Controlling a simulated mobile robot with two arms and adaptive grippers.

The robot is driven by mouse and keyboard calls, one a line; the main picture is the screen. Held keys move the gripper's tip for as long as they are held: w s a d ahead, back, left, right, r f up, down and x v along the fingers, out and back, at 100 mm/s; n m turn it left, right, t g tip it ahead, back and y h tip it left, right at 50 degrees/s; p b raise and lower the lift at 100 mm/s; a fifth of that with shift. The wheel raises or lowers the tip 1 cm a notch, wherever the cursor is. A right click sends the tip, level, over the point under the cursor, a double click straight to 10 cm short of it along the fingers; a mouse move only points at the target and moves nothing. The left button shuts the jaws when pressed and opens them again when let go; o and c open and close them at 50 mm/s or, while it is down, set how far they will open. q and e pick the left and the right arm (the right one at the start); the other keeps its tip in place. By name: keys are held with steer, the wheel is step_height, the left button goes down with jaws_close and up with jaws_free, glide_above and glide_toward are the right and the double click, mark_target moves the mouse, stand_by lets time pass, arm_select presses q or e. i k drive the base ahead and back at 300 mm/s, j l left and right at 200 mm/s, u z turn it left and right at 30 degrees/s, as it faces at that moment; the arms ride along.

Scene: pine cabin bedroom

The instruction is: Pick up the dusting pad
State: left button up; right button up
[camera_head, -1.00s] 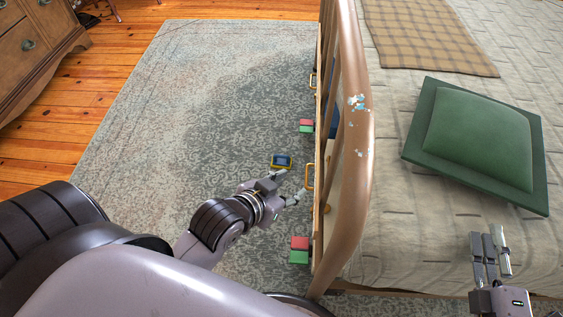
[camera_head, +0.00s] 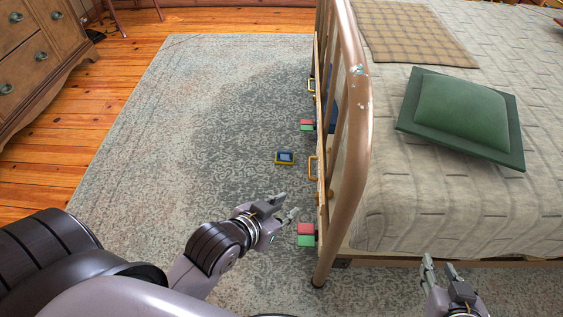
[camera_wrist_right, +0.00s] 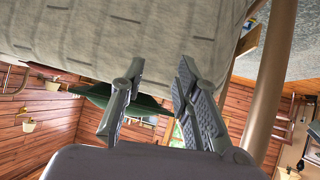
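A small dark blue block with a yellow edge (camera_head: 285,157) lies flat on the patterned rug, left of the bed's wooden end; it looks like the dusting pad, but is too small to be certain. My left gripper (camera_head: 287,205) is open and empty, nearer to me than the pad, with a clear gap between them. My right gripper (camera_head: 438,264) is at the lower right by the near edge of the bed. In the right wrist view its fingers (camera_wrist_right: 160,65) are apart with nothing between them.
The bed's curved wooden rail (camera_head: 350,150) stands right of the pad. Red and green blocks (camera_head: 306,234) and yellow handles (camera_head: 312,168) stick out from its side. A green cushion (camera_head: 460,115) lies on the bed. The rug (camera_head: 190,120) left of the pad is clear; a dresser (camera_head: 40,50) stands beyond.

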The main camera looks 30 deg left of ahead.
mark_target(283, 157)
steer(key=j+z, duration=0.2)
steer(key=j, duration=0.4)
steer(key=k+j+z, duration=0.2)
steer(key=j, duration=0.4)
steer(key=j+z, duration=0.2)
steer(key=j, duration=0.45)
